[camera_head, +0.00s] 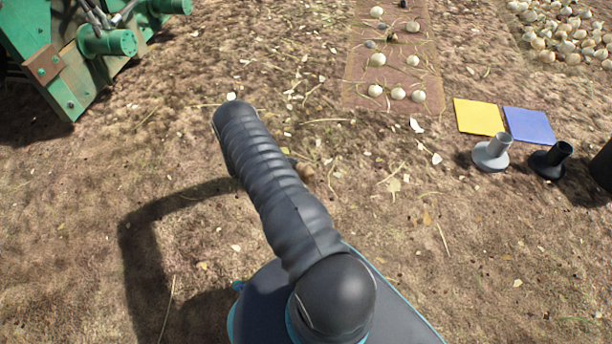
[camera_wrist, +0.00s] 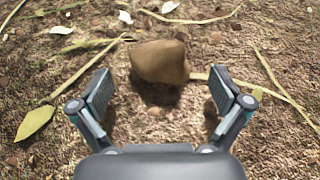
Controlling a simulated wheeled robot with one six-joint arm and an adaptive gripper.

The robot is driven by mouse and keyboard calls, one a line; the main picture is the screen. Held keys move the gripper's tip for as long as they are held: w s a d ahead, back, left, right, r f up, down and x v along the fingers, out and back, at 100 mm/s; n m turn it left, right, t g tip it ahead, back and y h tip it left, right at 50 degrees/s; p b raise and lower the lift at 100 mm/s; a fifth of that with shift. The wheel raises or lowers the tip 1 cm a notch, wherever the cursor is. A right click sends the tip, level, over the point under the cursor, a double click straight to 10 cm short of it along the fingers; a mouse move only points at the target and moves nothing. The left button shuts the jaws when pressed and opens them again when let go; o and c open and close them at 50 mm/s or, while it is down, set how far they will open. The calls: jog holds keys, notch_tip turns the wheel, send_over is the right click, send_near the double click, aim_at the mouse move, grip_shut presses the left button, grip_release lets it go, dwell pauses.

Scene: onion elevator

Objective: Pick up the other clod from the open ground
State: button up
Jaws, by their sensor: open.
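A brown, blocky clod (camera_wrist: 160,62) lies on the ground in the wrist view, just beyond the fingertips and roughly centred between them. It casts a shadow toward my gripper. My gripper (camera_wrist: 160,90) is open and empty, its two fingers spread wide on either side, apart from the clod. In the head view my arm covers most of the gripper and the ground below it, and I cannot clearly make out the clod there.
Straw and dry leaves lie around the clod. A green machine (camera_head: 62,62) stands at upper left. A brown strip (camera_head: 430,72) carries several onions. A yellow square (camera_head: 478,117), a blue square (camera_head: 528,125), a grey flanged tube (camera_head: 493,152) and a black one (camera_head: 550,160) are at right.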

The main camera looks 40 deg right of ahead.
jog(key=x, duration=0.3)
jog(key=shift+a, duration=0.1)
jog(key=c, duration=1.4)
jog(key=shift+c, duration=0.2)
